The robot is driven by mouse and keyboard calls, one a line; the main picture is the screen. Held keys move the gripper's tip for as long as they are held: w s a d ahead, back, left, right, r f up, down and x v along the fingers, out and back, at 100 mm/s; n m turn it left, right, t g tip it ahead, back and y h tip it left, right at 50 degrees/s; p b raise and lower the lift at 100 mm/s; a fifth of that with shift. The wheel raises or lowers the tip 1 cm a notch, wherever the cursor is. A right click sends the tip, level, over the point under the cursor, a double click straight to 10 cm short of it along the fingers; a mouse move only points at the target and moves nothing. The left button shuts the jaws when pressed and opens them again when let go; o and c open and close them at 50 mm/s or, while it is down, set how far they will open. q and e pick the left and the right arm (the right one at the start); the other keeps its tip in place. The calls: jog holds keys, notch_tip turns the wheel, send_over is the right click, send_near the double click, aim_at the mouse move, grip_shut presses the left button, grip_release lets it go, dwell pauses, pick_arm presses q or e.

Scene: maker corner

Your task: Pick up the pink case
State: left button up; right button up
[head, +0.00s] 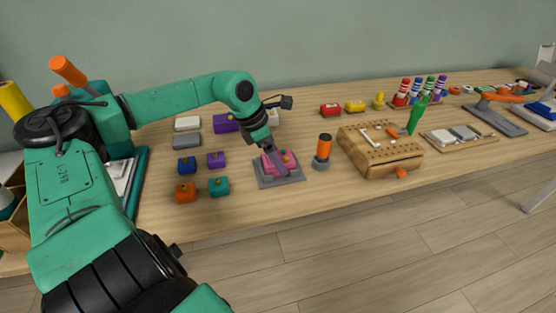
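The pink case (281,167) sits in a grey base (290,181) near the front of the wooden table. It has small coloured knobs on top. My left gripper (269,153) reaches down from above, with its tip right at the back of the case's top. The fingers are small and dark here, so I cannot tell whether they are open, shut or touching the case. The case does not look lifted from the base. My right gripper is out of view.
An orange-and-black cylinder (323,151) stands just right of the base, with a wooden box (381,152) beyond it. Small blue (187,166), purple (216,160), orange (186,192) and teal (218,187) blocks lie to the left. Bare table lies in front of the base.

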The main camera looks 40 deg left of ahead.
pick_arm(q)
jog(key=shift+w+d+f, duration=0.15)
jog(key=shift+w+f, duration=0.1)
jog(key=shift+f, duration=0.4)
jog(key=shift+r, duration=0.1)
jog(key=c, duration=1.5)
